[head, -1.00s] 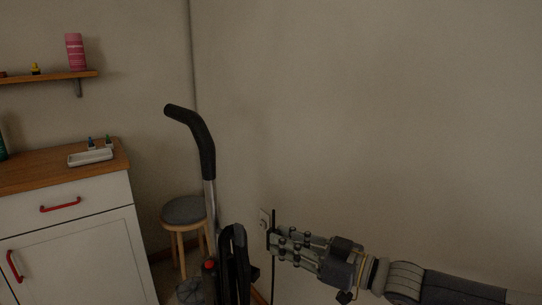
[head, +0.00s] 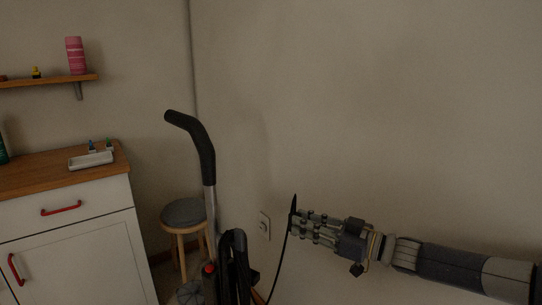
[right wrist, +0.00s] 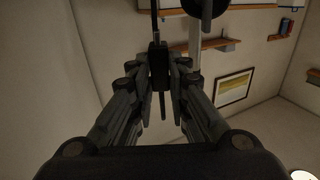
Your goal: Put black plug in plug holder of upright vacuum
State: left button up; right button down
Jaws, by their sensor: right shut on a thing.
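My right gripper (head: 299,222) is shut on the black plug (head: 293,208), held in the air to the right of the wall socket (head: 264,225). In the right wrist view the plug (right wrist: 158,65) sits between the fingertips (right wrist: 158,72). A thin black cord (head: 282,262) hangs from the plug down toward the vacuum. The upright vacuum (head: 233,262) stands left of the gripper, its black handle (head: 199,140) tilted up to the left. I cannot make out the plug holder. My left gripper is not in view.
A round stool (head: 184,213) stands behind the vacuum. A white cabinet (head: 75,240) with a wooden top is at the left, and a shelf (head: 50,80) hangs above it. The wall on the right is bare.

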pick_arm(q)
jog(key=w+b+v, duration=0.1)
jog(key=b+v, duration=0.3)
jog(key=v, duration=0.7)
pick_arm(e)
jog(key=s+a, duration=0.8)
jog(key=s, duration=0.6)
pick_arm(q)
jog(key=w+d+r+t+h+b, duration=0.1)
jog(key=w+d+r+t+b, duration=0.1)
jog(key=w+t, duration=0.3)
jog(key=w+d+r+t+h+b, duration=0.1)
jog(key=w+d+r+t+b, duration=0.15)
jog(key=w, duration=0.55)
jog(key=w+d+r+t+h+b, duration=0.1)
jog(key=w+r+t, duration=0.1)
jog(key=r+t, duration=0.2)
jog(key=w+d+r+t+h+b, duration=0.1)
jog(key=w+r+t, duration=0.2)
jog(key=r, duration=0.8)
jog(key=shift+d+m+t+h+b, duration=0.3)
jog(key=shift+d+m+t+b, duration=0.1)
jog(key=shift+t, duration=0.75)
pick_arm(e)
notch_tip(320, 180, down, 7)
jog(key=shift+a, duration=0.2)
jog(key=shift+s+r, duration=0.1)
jog(key=shift+s, duration=0.05)
